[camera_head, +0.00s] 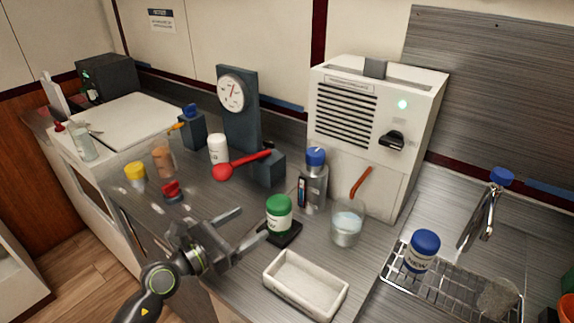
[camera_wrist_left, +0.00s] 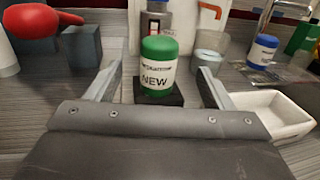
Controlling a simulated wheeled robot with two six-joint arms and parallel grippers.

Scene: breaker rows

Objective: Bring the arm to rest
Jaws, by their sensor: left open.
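My left gripper (camera_head: 232,230) is open and empty, low over the front of the steel counter. Its two fingers also show in the left wrist view (camera_wrist_left: 158,90), spread apart. A green-lidded white jar (camera_head: 279,216) labelled NEW stands upright on a small black pad (camera_head: 284,236), just beyond the fingertips. In the left wrist view the jar (camera_wrist_left: 158,68) shows between the fingers, with no visible contact. My right gripper is in neither view.
A white tray (camera_head: 305,284) lies right of the gripper. A glass beaker (camera_head: 346,228) and a blue-capped bottle (camera_head: 314,180) stand behind the jar. A wire rack (camera_head: 452,285) holds a blue-lidded jar (camera_head: 422,250).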

